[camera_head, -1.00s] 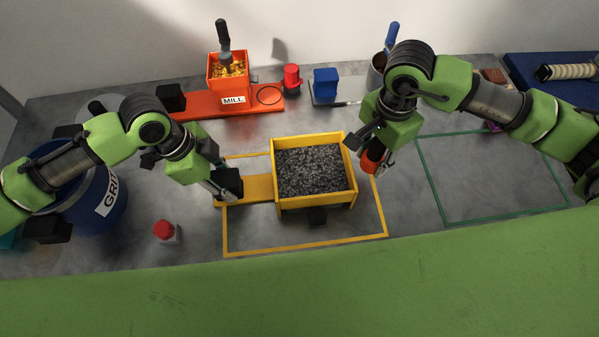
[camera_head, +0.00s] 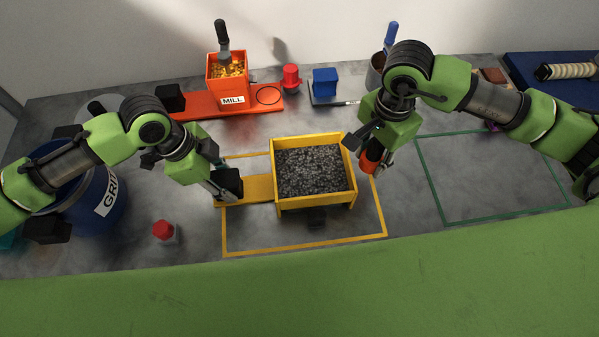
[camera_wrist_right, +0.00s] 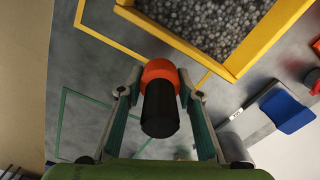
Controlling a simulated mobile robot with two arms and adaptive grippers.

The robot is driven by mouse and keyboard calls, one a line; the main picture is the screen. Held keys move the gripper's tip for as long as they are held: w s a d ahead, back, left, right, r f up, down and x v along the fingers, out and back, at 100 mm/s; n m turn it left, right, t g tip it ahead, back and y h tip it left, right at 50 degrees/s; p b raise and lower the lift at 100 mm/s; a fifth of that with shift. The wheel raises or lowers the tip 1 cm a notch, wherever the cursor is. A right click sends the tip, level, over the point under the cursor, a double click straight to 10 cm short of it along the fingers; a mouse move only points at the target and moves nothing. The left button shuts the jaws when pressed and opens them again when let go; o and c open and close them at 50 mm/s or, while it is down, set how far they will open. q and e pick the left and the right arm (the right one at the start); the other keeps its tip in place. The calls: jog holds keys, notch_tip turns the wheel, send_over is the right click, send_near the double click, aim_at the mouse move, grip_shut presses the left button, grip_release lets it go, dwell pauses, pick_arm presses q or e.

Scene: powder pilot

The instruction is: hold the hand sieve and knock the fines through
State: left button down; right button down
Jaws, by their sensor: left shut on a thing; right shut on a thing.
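The hand sieve is a yellow box frame (camera_head: 317,203) full of dark grey granules (camera_head: 310,172), with a flat yellow handle (camera_head: 260,189) on its left. It also shows at the top of the right wrist view (camera_wrist_right: 262,48). My left gripper (camera_head: 229,187) is shut on the end of the handle. My right gripper (camera_head: 368,149) is shut on an orange and black knocker (camera_head: 371,162), just right of the sieve's right wall. The knocker (camera_wrist_right: 160,100) sits between the fingers in the right wrist view; I cannot tell whether it touches the wall. The sieve's underside is hidden.
A yellow outline (camera_head: 305,247) surrounds the sieve on the grey bench; a green outline (camera_head: 505,216) at right encloses free space. A red-topped button (camera_head: 164,230) stands front left. A blue bin (camera_head: 92,208) stands left, and an orange mill (camera_head: 228,83) behind.

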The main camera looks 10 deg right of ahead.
pick_arm(q)
jog(key=shift+a, duration=0.1)
pick_arm(e)
jog(key=shift+a, duration=0.15)
dwell(0.3)
jog(key=shift+d, duration=0.45)
jog(key=a, duration=0.3)
jog(key=shift+d, duration=1.15)
jog(key=shift+d, duration=0.1)
jog(key=shift+d, duration=0.25)
jog(key=shift+a, duration=0.1)
